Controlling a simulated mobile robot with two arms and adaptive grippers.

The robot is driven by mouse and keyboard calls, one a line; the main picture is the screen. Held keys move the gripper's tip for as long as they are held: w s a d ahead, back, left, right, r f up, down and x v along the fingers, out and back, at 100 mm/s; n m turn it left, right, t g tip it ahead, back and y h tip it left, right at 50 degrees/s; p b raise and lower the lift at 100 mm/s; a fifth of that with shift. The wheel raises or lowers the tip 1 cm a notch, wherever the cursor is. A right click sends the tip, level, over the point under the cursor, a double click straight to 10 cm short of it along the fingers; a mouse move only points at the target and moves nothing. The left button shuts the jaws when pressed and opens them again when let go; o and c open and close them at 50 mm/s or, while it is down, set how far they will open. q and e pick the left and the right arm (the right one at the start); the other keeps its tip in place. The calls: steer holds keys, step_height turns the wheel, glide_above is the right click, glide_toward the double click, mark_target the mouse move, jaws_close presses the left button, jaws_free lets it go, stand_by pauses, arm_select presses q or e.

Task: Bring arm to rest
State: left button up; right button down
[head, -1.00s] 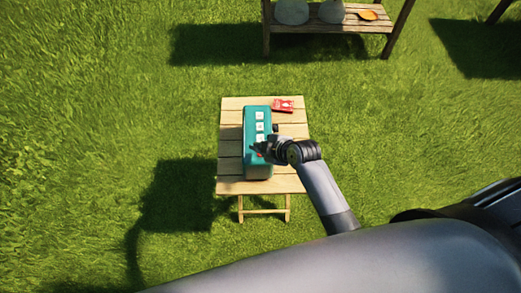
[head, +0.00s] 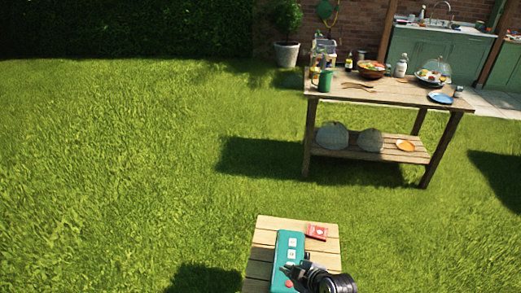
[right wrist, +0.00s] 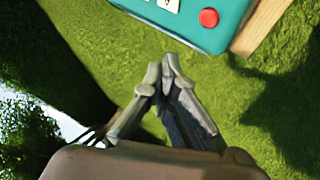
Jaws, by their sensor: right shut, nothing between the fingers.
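My right gripper (head: 292,271) shows at the bottom of the head view, over or beside the teal box on the small table; its height above the box is hard to tell. In the right wrist view its fingers (right wrist: 165,75) are together with nothing between them. The teal box (head: 286,255) has white squares and a red button on top; its button end shows at the top of the right wrist view (right wrist: 215,38), ahead of the fingertips. My left gripper is in neither view.
The small wooden table (head: 262,238) also bears a red packet (head: 316,231). A larger wooden table (head: 400,93) behind holds bowls, bottles and plates, with stones (head: 333,136) on its lower shelf. Open grass (head: 120,170) lies to the left. A green kitchen counter (head: 440,55) stands at the back right.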

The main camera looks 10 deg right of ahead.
steer(key=s+d+r+m+g+h, duration=0.1)
steer(key=s+d+r+m+g, duration=0.2)
steer(key=s, duration=0.5)
steer(key=s+d+r+m+h, duration=0.1)
steer(key=s+r+m+h, duration=0.15)
steer(key=s+m, duration=0.4)
steer(key=s+d+r+m+g, duration=0.2)
steer(key=s+r+m, duration=0.1)
steer(key=s, duration=0.7)
step_height(320, 180, down, 25)
steer(key=s+d+f+g, duration=0.2)
steer(key=s+d+f, duration=0.1)
steer(key=s+f, duration=1.5)
steer(key=shift+n+b, duration=0.35)
